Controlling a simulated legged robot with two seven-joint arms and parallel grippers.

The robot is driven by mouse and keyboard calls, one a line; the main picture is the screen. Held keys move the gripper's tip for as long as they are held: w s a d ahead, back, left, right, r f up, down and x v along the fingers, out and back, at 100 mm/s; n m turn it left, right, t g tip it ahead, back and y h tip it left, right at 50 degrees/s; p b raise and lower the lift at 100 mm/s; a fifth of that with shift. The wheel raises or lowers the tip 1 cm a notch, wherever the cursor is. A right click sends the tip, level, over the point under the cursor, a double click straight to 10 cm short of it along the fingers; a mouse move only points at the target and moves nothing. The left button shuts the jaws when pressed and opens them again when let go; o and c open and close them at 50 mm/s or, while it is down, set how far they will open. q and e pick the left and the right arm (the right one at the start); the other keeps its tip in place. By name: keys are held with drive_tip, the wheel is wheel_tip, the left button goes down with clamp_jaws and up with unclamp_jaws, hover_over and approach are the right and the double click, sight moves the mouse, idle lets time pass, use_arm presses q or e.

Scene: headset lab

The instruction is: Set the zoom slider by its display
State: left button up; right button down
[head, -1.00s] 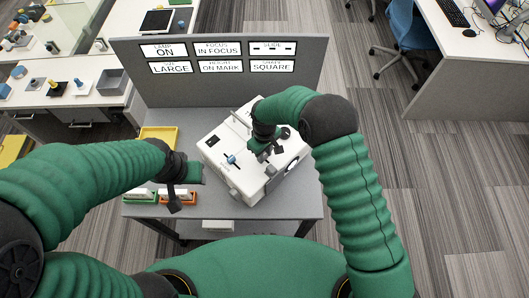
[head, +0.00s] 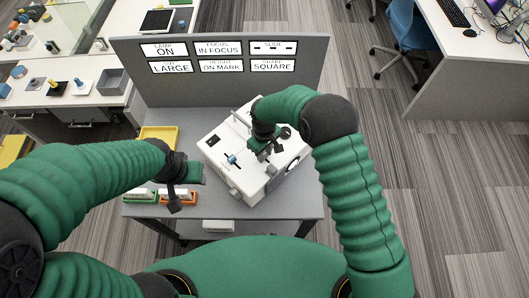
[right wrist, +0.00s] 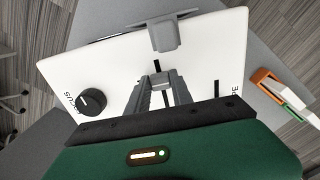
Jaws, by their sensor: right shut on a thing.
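The white projector-like box (head: 222,146) stands at an angle on the grey table. The right gripper also shows over the box in the head view (head: 266,153). A second slider with a blue knob (head: 231,159) is left of it, apart from the gripper. The size display (head: 171,67) reads LARGE. My left gripper (head: 174,203) hangs near the table's front left; its jaws are unclear.
A grey panel (head: 220,95) behind the box carries several displays, including IN FOCUS, ON MARK and SQUARE. A black focus knob (right wrist: 92,101) is beside my right gripper. A yellow tray (head: 158,137), a green holder (head: 140,197) and an orange holder (head: 190,199) are at the left.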

drive_tip(key=shift+w+a+b, duration=0.25)
drive_tip(key=shift+w+b, duration=0.05)
drive_tip(key=shift+w, duration=0.15)
drive_tip(key=shift+w+a+r, duration=0.1)
drive_tip(key=shift+w+r, duration=0.05)
drive_tip(key=shift+a, duration=0.15)
drive_tip(key=c, duration=1.5)
unclamp_jaws()
drive_tip(key=shift+a, duration=0.15)
drive_tip(key=shift+c, duration=0.2)
drive_tip(key=o, duration=0.4)
drive_tip(key=shift+s+d, duration=0.2)
drive_tip(key=shift+d, duration=0.15)
use_arm(q)
drive_tip(key=b+x, duration=0.4)
drive_tip(key=x, duration=0.1)
drive_tip(key=shift+s+a+f, duration=0.15)
drive_tip(key=shift+s+f, duration=0.15)
drive_tip(key=shift+s, duration=0.05)
use_arm(e)
wheel_tip(320, 180, up, 17)
drive_tip(key=shift+f, duration=0.15)
